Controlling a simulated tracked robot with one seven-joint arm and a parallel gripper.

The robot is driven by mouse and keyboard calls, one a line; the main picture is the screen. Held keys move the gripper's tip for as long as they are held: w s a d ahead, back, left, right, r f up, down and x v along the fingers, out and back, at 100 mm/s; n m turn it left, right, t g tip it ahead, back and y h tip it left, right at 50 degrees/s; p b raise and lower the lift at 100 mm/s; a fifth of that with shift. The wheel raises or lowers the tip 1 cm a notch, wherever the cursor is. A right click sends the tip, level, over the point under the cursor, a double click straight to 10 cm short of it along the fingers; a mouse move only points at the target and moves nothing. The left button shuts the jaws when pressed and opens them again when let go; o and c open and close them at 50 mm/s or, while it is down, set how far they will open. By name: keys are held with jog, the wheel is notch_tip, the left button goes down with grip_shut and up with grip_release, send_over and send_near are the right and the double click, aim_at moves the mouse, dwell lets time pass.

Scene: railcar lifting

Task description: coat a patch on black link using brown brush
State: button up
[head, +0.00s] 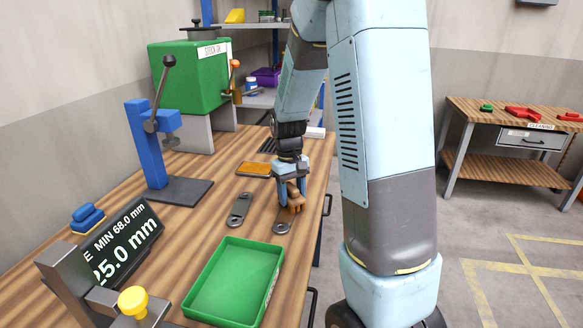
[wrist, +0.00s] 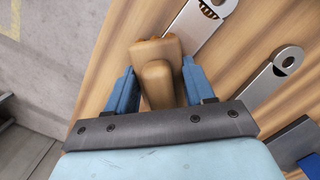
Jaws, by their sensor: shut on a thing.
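My gripper (head: 291,192) is shut on the brown brush (head: 296,203), over the right side of the workbench. In the wrist view the brush (wrist: 155,52) sits between the two blue fingers. Two metal links lie on the bench. The right link (head: 281,228) is just below the brush and partly hidden by it; it also shows in the wrist view (wrist: 196,27). The left link (head: 239,210) lies apart from the brush and shows in the wrist view (wrist: 262,86). Both look grey, so I cannot tell which is the black one. Contact between bristles and link is not visible.
A green tray (head: 191,297) stands in front of the links. An orange shallow tray (head: 254,169) lies behind them. A blue lever press (head: 147,150), a green machine (head: 187,80) and a display gauge (head: 121,242) stand to the left. The bench's right edge is close to my gripper.

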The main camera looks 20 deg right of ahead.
aim_at(294, 188)
jog(key=shift+r, duration=3.85)
